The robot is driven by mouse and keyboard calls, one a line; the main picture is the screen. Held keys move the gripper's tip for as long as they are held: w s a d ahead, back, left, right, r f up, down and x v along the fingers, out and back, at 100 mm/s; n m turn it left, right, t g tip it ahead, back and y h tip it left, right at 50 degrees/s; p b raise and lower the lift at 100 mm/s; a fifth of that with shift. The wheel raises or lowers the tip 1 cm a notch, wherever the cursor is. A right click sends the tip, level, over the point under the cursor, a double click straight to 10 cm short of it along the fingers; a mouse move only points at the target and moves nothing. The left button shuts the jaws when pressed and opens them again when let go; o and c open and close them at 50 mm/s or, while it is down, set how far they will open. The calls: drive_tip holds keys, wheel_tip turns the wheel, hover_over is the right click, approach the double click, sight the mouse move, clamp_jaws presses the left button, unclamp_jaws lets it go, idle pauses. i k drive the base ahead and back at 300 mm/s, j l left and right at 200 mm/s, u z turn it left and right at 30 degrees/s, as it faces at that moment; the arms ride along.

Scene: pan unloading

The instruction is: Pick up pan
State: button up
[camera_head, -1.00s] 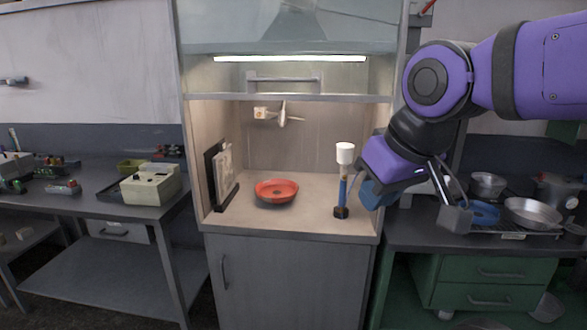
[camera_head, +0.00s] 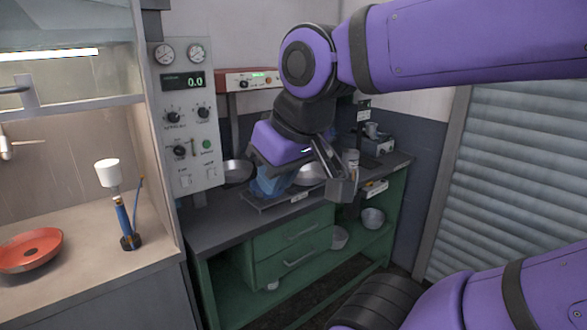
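A shallow silver pan (camera_head: 309,174) shows partly behind my gripper, on the dark bench at the right. Another silver pan or bowl (camera_head: 237,171) sits further left on that bench, partly hidden by the control panel. A red round dish (camera_head: 30,250), which may also be a pan, lies in the lit hood at the far left, cut by the picture edge. My gripper (camera_head: 308,186) hangs in front of the bench with its fingers apart. I see nothing held between them. A blue part by the left finger is unclear, and the height above the bench is hard to tell.
A blue-handled tool with a white cup (camera_head: 122,205) stands in the hood. A control panel (camera_head: 186,115) rises beside the bench (camera_head: 215,222). Metal bowls (camera_head: 372,218) sit on the green lower shelf. A shutter (camera_head: 510,150) closes the right side.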

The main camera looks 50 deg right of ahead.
sight(235, 171)
drive_tip(key=z, duration=0.75)
drive_tip(key=u, duration=1.3)
drive_tip(key=z, duration=1.3)
